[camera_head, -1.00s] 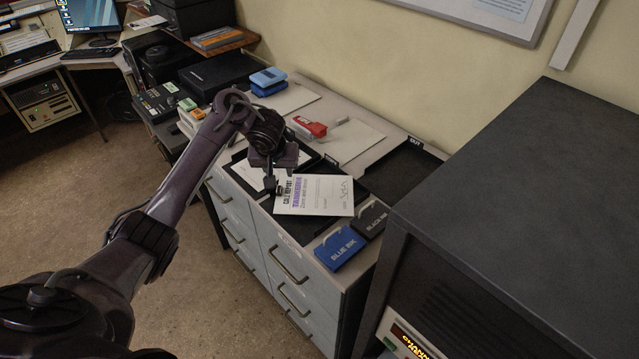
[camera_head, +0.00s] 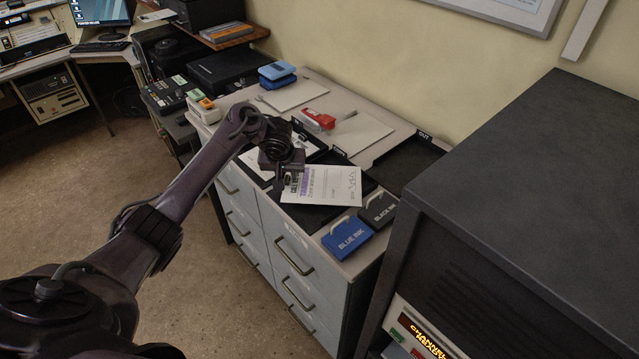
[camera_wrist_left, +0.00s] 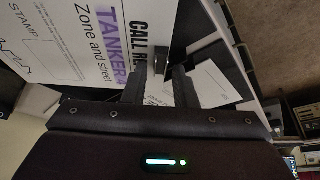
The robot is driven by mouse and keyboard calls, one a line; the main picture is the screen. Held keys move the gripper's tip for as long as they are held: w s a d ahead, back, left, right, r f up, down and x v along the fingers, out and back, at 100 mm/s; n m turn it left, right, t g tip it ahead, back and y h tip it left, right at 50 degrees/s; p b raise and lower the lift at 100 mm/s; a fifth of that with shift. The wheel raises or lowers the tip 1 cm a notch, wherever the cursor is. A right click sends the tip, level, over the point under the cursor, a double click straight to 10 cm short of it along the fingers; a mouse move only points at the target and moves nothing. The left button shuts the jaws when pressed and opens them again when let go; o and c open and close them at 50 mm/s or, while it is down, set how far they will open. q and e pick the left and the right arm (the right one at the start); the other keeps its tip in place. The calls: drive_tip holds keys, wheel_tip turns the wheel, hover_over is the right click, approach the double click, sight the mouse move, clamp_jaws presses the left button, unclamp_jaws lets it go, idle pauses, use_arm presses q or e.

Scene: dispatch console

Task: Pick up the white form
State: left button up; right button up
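The white form (camera_head: 335,186), a sheet printed "Call Report" with a purple word, lies at the dark tray (camera_head: 313,215) on the cabinet top. In the left wrist view the form (camera_wrist_left: 75,45) fills the upper left, close to the camera. My left gripper (camera_head: 288,180) is at the form's left edge. In the wrist view its two fingers (camera_wrist_left: 160,80) stand apart, with the form's edge at them; one fingertip seems partly hidden by the form. Whether they touch the paper I cannot tell. My right gripper is out of view.
A blue ink pad (camera_head: 347,236) and a black ink pad (camera_head: 379,211) sit at the cabinet's front right. A red stapler (camera_head: 318,119) and a blank sheet lie behind. Another white paper (camera_wrist_left: 205,88) lies beside the form. A large dark console (camera_head: 520,190) blocks the right.

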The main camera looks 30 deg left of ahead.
use_arm(q)
drive_tip(key=c, duration=0.5)
clamp_jaws()
drive_tip(key=shift+r, duration=0.1)
